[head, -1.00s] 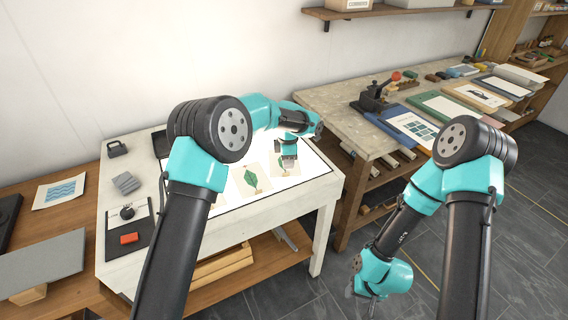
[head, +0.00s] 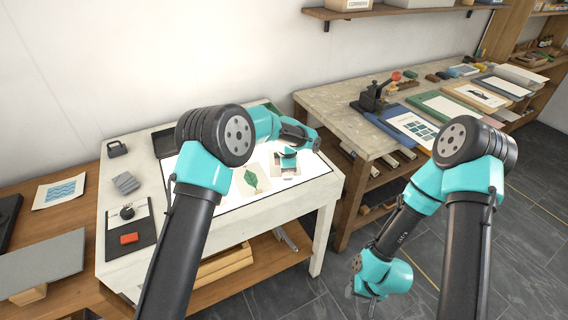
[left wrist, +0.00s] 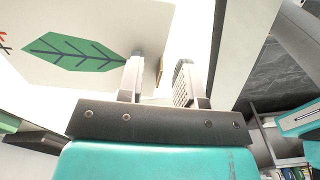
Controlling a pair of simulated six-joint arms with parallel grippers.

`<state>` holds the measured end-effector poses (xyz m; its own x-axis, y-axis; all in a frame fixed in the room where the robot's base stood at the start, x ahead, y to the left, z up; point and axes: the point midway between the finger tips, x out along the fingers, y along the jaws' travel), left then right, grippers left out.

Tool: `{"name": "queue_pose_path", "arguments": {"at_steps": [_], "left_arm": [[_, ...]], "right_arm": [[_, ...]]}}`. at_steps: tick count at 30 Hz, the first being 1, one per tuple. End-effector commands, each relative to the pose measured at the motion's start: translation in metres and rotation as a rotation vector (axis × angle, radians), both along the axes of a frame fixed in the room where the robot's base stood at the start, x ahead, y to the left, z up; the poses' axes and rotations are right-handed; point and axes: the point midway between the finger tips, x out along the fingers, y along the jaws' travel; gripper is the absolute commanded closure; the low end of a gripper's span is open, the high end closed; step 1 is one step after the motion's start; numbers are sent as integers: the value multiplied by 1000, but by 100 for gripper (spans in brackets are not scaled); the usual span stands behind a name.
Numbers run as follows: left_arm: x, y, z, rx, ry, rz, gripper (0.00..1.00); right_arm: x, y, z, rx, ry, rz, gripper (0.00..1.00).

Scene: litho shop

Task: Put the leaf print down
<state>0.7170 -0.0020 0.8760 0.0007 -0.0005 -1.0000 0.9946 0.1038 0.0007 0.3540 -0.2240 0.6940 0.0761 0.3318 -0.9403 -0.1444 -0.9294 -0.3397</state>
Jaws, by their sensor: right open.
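A leaf print, a cream sheet with a green dark-veined leaf (left wrist: 72,52), fills the upper left of the left wrist view. My left gripper (left wrist: 160,75) is beside its edge with the two fingers apart, one finger overlapping the sheet. My right gripper (head: 366,292) hangs over the floor, away from the tables, open and empty.
A stone-topped bench (head: 330,100) with a press and print boards stands to the right. A sheet with blue waves (head: 60,191) lies far left.

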Motion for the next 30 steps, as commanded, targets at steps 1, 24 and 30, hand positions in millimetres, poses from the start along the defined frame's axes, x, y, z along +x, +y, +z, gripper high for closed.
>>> {"name": "queue_pose_path", "arguments": {"at_steps": [1, 24, 30], "left_arm": [[0, 0, 0, 0, 0, 0, 67], [0, 0, 0, 0, 1, 0, 100], [0, 0, 0, 0, 1, 0, 100]], "right_arm": [[0, 0, 0, 0, 0, 0, 57], [0, 0, 0, 0, 0, 0, 57], [0, 0, 0, 0, 0, 0, 57]]}}
